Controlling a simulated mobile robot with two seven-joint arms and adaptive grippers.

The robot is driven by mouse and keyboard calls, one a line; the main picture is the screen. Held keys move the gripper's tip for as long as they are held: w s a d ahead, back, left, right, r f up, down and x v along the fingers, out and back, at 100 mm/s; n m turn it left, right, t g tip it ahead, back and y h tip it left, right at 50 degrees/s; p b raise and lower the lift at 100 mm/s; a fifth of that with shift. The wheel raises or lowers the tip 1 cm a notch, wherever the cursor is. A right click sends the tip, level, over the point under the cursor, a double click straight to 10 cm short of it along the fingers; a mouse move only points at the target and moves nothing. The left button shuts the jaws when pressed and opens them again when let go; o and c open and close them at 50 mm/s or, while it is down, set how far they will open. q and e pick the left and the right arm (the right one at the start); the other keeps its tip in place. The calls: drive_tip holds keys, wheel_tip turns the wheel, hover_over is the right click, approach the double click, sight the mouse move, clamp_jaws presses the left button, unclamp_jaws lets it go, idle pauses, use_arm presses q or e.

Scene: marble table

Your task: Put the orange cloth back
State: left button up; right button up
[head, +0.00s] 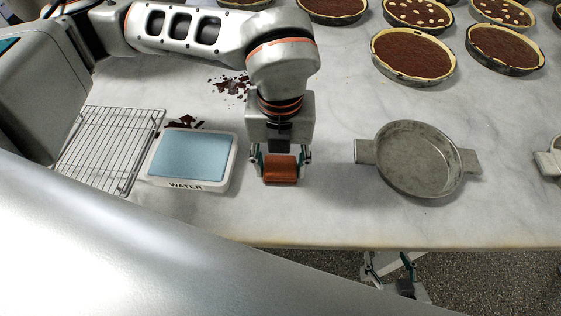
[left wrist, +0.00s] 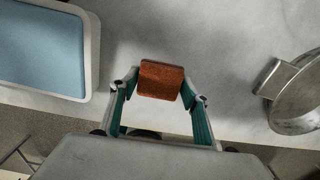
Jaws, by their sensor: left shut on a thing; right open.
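The orange cloth (head: 281,170) looks like a small folded brown-orange block. It is between the fingers of my left gripper (head: 280,163), which is shut on it, over the marble table near its front edge. The cloth also shows in the left wrist view (left wrist: 160,80), with a finger of my left gripper (left wrist: 159,95) on either side. I cannot tell whether the cloth touches the table. My right gripper (head: 390,268) is open and empty, low beyond the table's front edge.
A white tray of blue water (head: 195,155), marked WATER, stands left of the cloth. A wire rack (head: 118,150) is further left. An empty metal pan (head: 420,160) stands to the right. Filled tarts (head: 413,55) stand at the back right. Dark crumbs (head: 232,86) lie behind the tray.

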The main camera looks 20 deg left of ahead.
sight(279, 165)
use_arm(q)
drive_tip(key=shift+f, duration=0.25)
drive_tip(key=o, duration=1.1)
drive_tip(key=shift+r, duration=0.1)
drive_tip(key=shift+r, duration=0.4)
wheel_tip(279, 165, up, 7)
drive_tip(key=shift+a+r, duration=0.1)
drive_tip(key=shift+a, duration=0.05)
drive_tip(key=shift+s, duration=0.1)
